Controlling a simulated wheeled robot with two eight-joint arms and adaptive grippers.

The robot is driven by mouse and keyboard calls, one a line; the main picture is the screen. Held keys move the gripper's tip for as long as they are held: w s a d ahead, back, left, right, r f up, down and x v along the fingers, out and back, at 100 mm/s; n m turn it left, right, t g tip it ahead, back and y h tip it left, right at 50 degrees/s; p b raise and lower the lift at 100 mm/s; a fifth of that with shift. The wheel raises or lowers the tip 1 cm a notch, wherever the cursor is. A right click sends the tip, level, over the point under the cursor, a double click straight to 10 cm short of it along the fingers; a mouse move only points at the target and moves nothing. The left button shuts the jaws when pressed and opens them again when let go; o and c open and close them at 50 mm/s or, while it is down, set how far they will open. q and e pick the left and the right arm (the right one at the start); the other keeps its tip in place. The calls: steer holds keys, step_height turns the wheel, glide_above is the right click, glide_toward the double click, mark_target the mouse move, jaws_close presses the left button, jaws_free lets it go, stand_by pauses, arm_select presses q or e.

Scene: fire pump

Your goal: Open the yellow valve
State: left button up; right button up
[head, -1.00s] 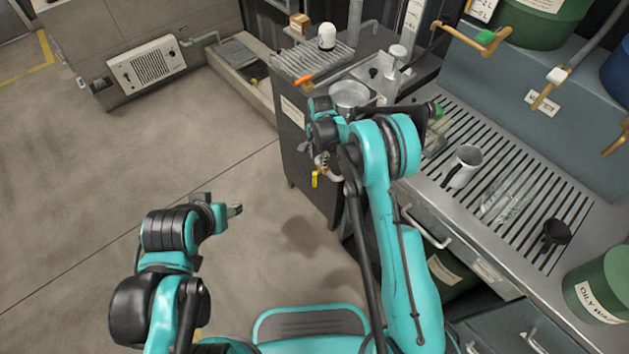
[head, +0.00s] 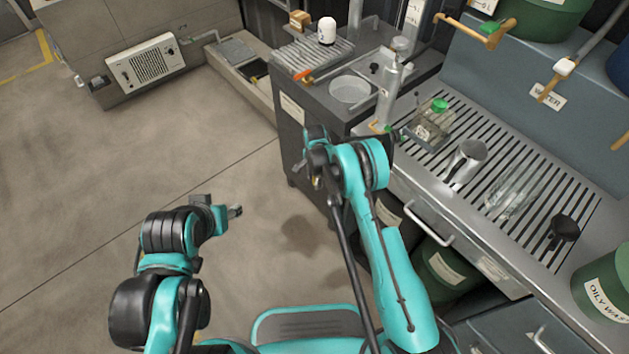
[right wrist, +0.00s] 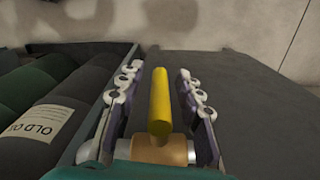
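The yellow valve handle (right wrist: 159,100) is a straight bar on a brass body (right wrist: 160,149), seen in the right wrist view. My right gripper (right wrist: 158,82) is open, with one finger on each side of the handle. Gaps show between the handle and both fingers. In the head view my right wrist (head: 320,160) is at the dark cabinet's front and hides most of the valve. My left gripper (head: 236,211) is over open floor, away from the valve; its finger opening is too small to judge.
The dark cabinet (head: 293,130) carries a round basin (head: 350,91). To its right is a slatted steel counter (head: 500,160) with a metal jug (head: 465,160) and a green-capped bottle (head: 430,122). Green drums (head: 445,272) stand below.

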jaws_close()
stand_by(0.3)
steer(key=shift+w+a+r+t+y, duration=0.15)
steer(key=shift+w+a+t+y, duration=0.15)
steer(key=shift+t+y, duration=0.5)
steer(key=shift+w+a+r+t+y, duration=0.15)
steer(key=shift+w+t+y, duration=0.35)
steer(key=shift+t, duration=0.55)
steer(key=shift+w+a+r+t+y, duration=0.1)
steer(key=shift+w+a+t+y, duration=0.2)
steer(key=shift+t+y, duration=0.55)
